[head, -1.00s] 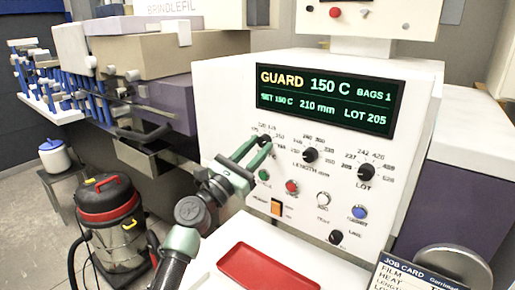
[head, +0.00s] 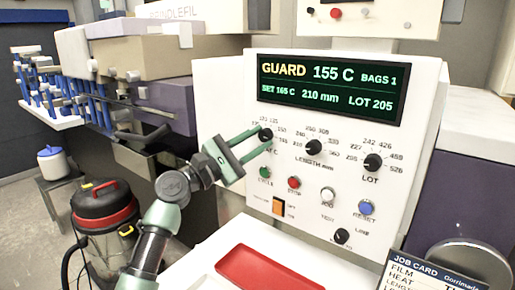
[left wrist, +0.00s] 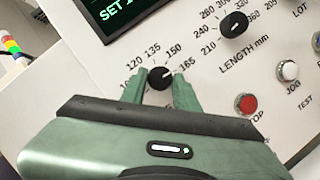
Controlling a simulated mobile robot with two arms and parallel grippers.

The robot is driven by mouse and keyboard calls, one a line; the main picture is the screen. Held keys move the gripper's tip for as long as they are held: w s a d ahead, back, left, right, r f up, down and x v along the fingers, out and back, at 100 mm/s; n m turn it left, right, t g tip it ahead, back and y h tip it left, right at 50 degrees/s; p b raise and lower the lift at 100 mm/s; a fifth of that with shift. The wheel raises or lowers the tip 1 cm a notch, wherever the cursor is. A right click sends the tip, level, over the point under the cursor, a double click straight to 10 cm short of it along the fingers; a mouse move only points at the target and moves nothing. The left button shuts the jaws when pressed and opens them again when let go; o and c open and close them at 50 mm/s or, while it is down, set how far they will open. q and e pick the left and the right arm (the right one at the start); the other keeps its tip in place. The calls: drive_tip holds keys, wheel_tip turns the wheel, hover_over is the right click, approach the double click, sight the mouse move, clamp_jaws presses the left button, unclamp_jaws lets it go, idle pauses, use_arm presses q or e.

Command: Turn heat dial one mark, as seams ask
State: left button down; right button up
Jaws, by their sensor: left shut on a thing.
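The black heat dial (head: 265,134) sits at the left of the dial row on the white panel (head: 225,95). My left gripper (head: 263,138) is shut on it, one green finger on each side. In the left wrist view the dial (left wrist: 160,77) sits between the fingertips (left wrist: 160,74), and its white pointer lies toward the 165 mark. The scale around it shows 120, 135, 150 and 165. The display (head: 330,90) reads GUARD 155 C, SET 165 C, 210 mm, LOT 205, BAGS 1. My right gripper is not in view.
The length dial (head: 313,147) and lot dial (head: 373,162) stand to the right. Below are a green button, a red stop button (head: 294,183) and a blue reset button (head: 365,207). A red tray (head: 262,272) and job card (head: 425,277) are in front.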

use_arm(q)
drive_tip(key=shift+m+g, duration=0.4)
drive_tip(key=shift+m, duration=0.4)
drive_tip(key=shift+b, duration=0.3)
drive_tip(key=c, duration=1.1)
unclamp_jaws()
drive_tip(key=shift+o, duration=0.2)
drive_tip(key=b+v, duration=0.1)
drive_tip(key=v, duration=0.6)
drive_tip(key=shift+s+a+b, duration=0.2)
drive_tip(key=shift+a+b, duration=0.15)
drive_tip(key=shift+b, duration=0.05)
